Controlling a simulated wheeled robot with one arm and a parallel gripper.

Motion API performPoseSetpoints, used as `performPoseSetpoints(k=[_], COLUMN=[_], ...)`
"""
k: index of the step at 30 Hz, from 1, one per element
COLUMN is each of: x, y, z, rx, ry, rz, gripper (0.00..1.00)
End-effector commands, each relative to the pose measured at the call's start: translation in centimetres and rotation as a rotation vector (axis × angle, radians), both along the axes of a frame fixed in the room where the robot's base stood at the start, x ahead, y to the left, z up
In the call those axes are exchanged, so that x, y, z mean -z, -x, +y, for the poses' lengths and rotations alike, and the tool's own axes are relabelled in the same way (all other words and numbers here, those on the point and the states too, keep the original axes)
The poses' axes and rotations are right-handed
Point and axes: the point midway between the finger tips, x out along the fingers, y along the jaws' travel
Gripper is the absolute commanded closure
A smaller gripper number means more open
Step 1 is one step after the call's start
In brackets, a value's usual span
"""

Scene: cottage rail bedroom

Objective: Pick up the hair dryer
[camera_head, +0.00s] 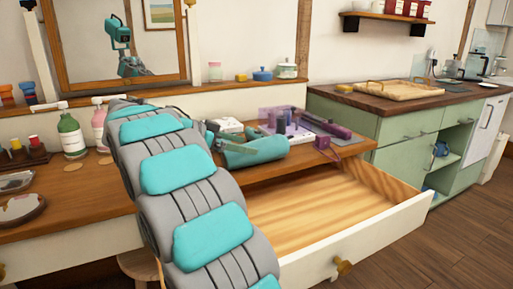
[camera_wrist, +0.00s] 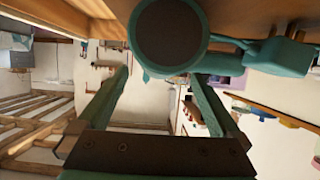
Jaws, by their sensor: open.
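The hair dryer (camera_head: 258,150) lies on the wooden dresser top near its front edge, above the open drawer. It is teal with a thick barrel. In the wrist view its dark round end (camera_wrist: 170,35) faces the camera, and a teal part extends to the right. My gripper (camera_wrist: 160,76) is open, with one finger on each side of the lower part of that round end in the picture. I cannot tell whether the fingers touch it. In the head view my arm hides most of the gripper.
The open, empty drawer (camera_head: 325,205) juts out below. A purple tool (camera_head: 328,129) and a white box (camera_head: 228,125) lie close to the dryer. Bottles (camera_head: 70,135) stand left of my arm. A mirror (camera_head: 125,40) hangs behind. A green cabinet (camera_head: 400,130) stands at right.

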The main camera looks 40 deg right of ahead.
Motion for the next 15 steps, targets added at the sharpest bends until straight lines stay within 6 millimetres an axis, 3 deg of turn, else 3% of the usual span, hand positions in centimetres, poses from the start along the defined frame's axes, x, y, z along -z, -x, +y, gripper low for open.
performPoseSetpoints(k=[9,15], x=[1.5,1.8], y=[0.8,0.9], z=[-3.7,-4.1], rx=[-0.002,-0.003], ry=[-0.003,-0.002], rz=[0.003,0.001], gripper=[0.00,0.00])
